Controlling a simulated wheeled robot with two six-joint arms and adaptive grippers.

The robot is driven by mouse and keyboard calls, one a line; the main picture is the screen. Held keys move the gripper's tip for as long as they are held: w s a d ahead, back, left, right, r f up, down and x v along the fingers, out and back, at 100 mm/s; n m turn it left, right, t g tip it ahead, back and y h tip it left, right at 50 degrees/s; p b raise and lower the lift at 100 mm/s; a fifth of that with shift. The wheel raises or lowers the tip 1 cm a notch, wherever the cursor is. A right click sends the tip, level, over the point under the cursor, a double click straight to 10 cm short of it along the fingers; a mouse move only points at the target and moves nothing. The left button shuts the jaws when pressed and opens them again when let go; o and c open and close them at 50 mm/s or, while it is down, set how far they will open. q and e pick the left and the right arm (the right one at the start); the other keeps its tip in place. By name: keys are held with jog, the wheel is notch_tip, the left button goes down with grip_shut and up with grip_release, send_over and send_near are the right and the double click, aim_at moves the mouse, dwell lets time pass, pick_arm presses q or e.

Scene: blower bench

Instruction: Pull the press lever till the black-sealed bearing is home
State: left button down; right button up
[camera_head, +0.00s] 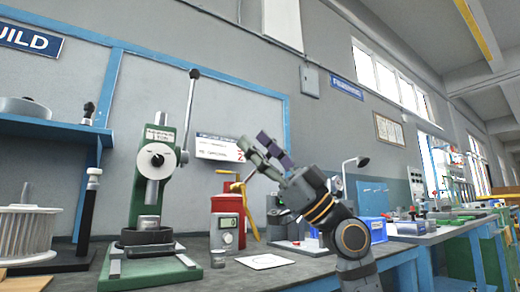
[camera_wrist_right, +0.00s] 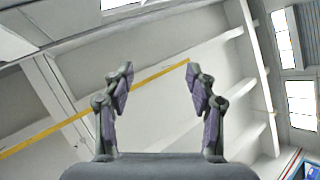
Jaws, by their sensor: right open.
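The green arbor press (camera_head: 157,185) stands on the bench at the left in the head view. Its press lever (camera_head: 190,110) points up, with a dark knob at the top. A small metal part (camera_head: 149,222) sits under the ram on the dark press plate; I cannot tell whether it has a black seal or how far in it is. My right gripper (camera_head: 268,146) is raised to the right of the lever and apart from it. In the right wrist view it (camera_wrist_right: 158,85) is open and empty, facing the ceiling. My left gripper is not in view.
A red can (camera_head: 226,205) with a yellow handle and a grey-green meter (camera_head: 228,231) stand right of the press. A finned rotor (camera_head: 26,233) stands at the left.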

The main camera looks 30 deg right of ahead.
notch_tip(320, 180, up, 10)
dwell(0.8)
dwell(0.5)
